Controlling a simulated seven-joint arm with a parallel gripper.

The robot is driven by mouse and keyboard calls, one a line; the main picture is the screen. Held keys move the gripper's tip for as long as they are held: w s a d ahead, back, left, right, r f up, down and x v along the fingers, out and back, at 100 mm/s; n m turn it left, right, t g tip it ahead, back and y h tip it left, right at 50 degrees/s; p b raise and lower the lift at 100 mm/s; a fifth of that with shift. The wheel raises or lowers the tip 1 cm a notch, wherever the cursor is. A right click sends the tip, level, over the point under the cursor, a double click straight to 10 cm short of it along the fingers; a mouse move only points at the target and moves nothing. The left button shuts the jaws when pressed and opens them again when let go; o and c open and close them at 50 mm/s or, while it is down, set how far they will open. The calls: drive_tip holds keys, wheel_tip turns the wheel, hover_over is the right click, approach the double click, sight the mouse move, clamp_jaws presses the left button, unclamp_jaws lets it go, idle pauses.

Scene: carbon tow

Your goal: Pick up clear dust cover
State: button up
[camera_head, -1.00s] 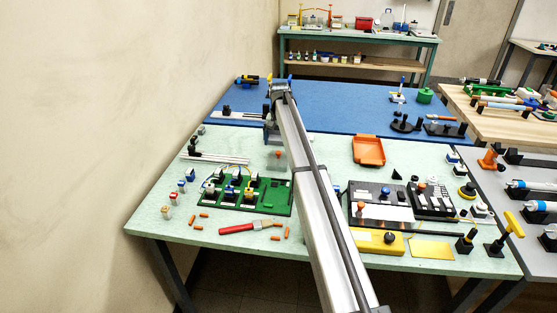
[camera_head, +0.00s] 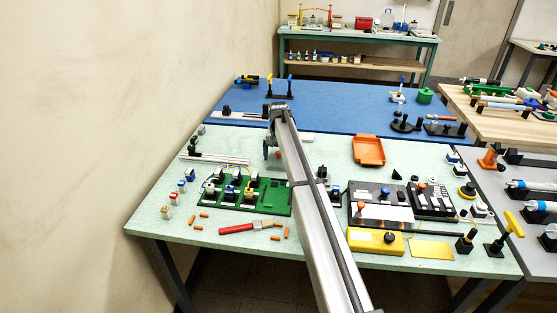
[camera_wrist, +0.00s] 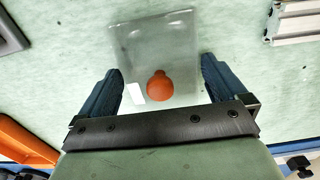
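The clear dust cover (camera_wrist: 140,45) is a see-through, roughly square piece with a round orange knob (camera_wrist: 158,86). In the wrist view it lies over the pale green mat, with the knob between my fingers. My gripper (camera_wrist: 162,68) is open, its two blue fingers on either side of the knob and apart from it. In the head view my gripper (camera_head: 272,152) is low over the back of the green table. There the cover is mostly hidden by my gripper and arm.
A green circuit board (camera_head: 262,197) stands in front of my gripper. An orange tray (camera_head: 368,150) lies to the right, and metal rails (camera_head: 215,157) lie to the left. A blue mat (camera_head: 340,105) covers the table behind.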

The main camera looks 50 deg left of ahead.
sight(278, 152)
drive_tip(key=c, duration=0.7)
drive_tip(key=shift+r, duration=0.5)
wheel_tip(278, 152, up, 7)
drive_tip(key=shift+f, duration=0.15)
drive_tip(key=s+d+r, duration=0.3)
drive_tip(key=s+d, duration=0.8)
drive_tip(key=d, duration=0.4)
drive_tip(key=shift+a+f, duration=0.15)
drive_tip(key=shift+f, duration=4.7)
